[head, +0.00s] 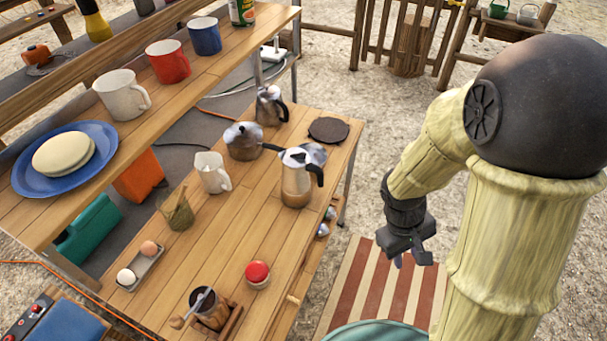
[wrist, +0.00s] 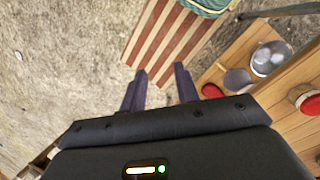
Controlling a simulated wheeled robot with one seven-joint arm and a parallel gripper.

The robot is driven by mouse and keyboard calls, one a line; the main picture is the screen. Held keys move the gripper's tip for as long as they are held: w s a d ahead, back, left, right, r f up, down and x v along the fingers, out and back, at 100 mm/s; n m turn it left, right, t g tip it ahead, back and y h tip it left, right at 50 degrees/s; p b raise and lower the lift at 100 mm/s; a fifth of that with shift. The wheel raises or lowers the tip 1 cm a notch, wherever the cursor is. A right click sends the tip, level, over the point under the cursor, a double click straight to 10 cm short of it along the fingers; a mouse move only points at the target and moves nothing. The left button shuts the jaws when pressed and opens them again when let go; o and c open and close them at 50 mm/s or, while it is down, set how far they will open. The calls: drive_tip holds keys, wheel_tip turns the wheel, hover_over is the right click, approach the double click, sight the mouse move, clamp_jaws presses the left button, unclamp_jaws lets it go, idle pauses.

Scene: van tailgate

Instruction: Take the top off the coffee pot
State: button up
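A metal coffee pot (head: 297,182) with a dark handle on its right stands upright on the lower wooden table, its top on. Two more metal pots stand behind it: a squat one (head: 243,143) with a dark handle, and a smaller one (head: 270,107) near the upper shelf. I cannot tell which pot is meant. My gripper (head: 408,258) hangs to the right of the table, apart from all the pots and pointing down. In the wrist view its two fingers (wrist: 160,72) are apart with nothing between them, above the ground and a striped mat.
Close to the pots are a white pitcher (head: 211,172) and a dark round trivet (head: 328,130). A red-lidded jar (head: 257,274) stands nearer the front. The upper shelf (head: 140,140) with mugs overlooks the table. A striped mat (head: 385,290) lies beside the table.

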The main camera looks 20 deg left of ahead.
drive_tip(key=w+a+f+n+t+h+b, duration=0.1)
drive_tip(key=w+a+f+n+t+h, duration=0.25)
drive_tip(key=n, duration=0.35)
drive_tip(key=w+a+f+n+t+h, duration=0.3)
drive_tip(key=a+n+t+h, duration=0.15)
drive_tip(key=n, duration=0.25)
drive_tip(key=a+f+n+t+y, duration=0.1)
drive_tip(key=a+n+t+y, duration=0.3)
drive_tip(key=a, duration=0.5)
drive_tip(key=a+f+n+t+y+b, duration=0.1)
drive_tip(key=a+n+t+y, duration=0.2)
drive_tip(key=a+n+t, duration=0.3)
drive_tip(key=a+n, duration=0.3)
drive_tip(key=a, duration=0.1)
drive_tip(key=shift+s+a+y, duration=0.15)
drive_tip(key=shift+y, duration=0.25)
drive_tip(key=p, duration=0.3)
approach(319, 180)
drive_tip(key=w, duration=0.2)
drive_tip(key=w+d, duration=0.1)
drive_tip(key=w, duration=0.2)
drive_tip(key=shift+w+d, duration=0.1)
drive_tip(key=shift+w, duration=0.3)
